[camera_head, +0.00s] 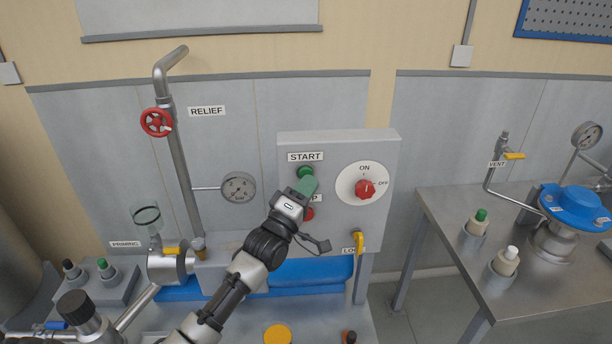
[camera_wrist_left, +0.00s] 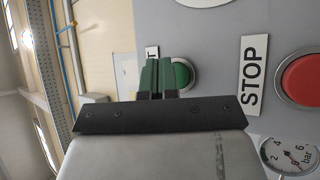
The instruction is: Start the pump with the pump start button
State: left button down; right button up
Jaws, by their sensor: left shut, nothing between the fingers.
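The green pump start button (camera_head: 306,172) sits under the START label (camera_head: 305,157) on the grey control box (camera_head: 340,137). My left gripper (camera_head: 309,181) is shut and empty, its green fingertips right at the button's lower edge in the head view. In the left wrist view the fingertips (camera_wrist_left: 158,65) overlap the side of the green button (camera_wrist_left: 181,75); whether they touch it I cannot tell. The red stop button (camera_head: 308,214) lies below, partly hidden by my gripper; it also shows in the left wrist view (camera_wrist_left: 302,78). My right gripper is not in view.
A red ON/OFF knob (camera_head: 367,189) is right of the buttons, and a yellow lock handle (camera_head: 358,241) hangs below it. A pipe with a red relief wheel (camera_head: 156,122) and a gauge (camera_head: 238,187) stand left. A metal table (camera_head: 448,212) stands at right.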

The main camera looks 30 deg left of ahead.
pick_arm(q)
jog(key=shift+w+a, duration=0.4)
jog(key=shift+w, duration=0.1)
dwell(0.8)
dwell(0.5)
jog(key=shift+s+d+p, duration=0.3)
jog(key=shift+s+d, duration=0.25)
jog(key=shift+s, duration=0.2)
jog(key=s+d+p, duration=0.1)
jog(key=s, duration=0.1)
jog(key=s+d+p, duration=0.1)
jog(key=s, duration=0.1)
jog(key=shift+d+p, duration=0.3)
jog(key=shift+d, duration=0.1)
